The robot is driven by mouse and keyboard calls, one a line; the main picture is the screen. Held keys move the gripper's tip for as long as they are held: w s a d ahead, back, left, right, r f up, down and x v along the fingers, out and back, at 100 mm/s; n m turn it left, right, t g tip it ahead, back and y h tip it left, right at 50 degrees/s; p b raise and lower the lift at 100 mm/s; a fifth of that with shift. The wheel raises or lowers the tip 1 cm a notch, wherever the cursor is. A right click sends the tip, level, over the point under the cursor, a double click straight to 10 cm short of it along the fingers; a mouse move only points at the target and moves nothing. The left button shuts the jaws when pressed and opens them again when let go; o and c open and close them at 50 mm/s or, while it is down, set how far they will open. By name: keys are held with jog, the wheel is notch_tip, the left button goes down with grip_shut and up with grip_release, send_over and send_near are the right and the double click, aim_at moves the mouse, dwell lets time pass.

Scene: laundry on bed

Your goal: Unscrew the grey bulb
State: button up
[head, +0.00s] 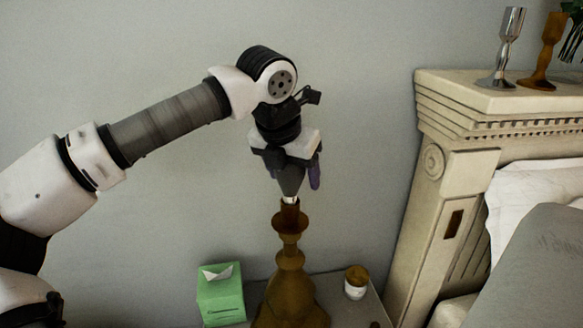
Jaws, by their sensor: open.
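The grey bulb (290,182) stands upright at the top of a brown turned lamp base (288,290). Its pale, bright lower end shows just above the lamp's socket. My gripper (294,176) points straight down over the bulb, with its fingers open. A purple finger shows to the right of the bulb, with a small gap between them in this view. The bulb's upper part is hidden by the gripper. I cannot tell whether the other finger touches the bulb.
A green tissue box (221,296) stands left of the lamp on the nightstand (345,312). A small white jar with a brown lid (356,282) stands right of it. The carved headboard (425,190) and bed rise at right, with candlesticks on top. The wall is behind.

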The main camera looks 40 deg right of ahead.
jog(key=m, duration=0.1)
jog(key=m+g+p, duration=0.1)
jog(key=m, duration=0.1)
jog(key=shift+s+r+h+p, duration=0.15)
jog(key=shift+r+h+p, duration=0.05)
jog(key=shift+h+p, duration=0.1)
jog(key=shift+f+m+g, duration=0.15)
jog(key=shift+m+g, duration=0.35)
jog(key=shift+m, duration=0.5)
jog(key=shift+c, duration=0.5)
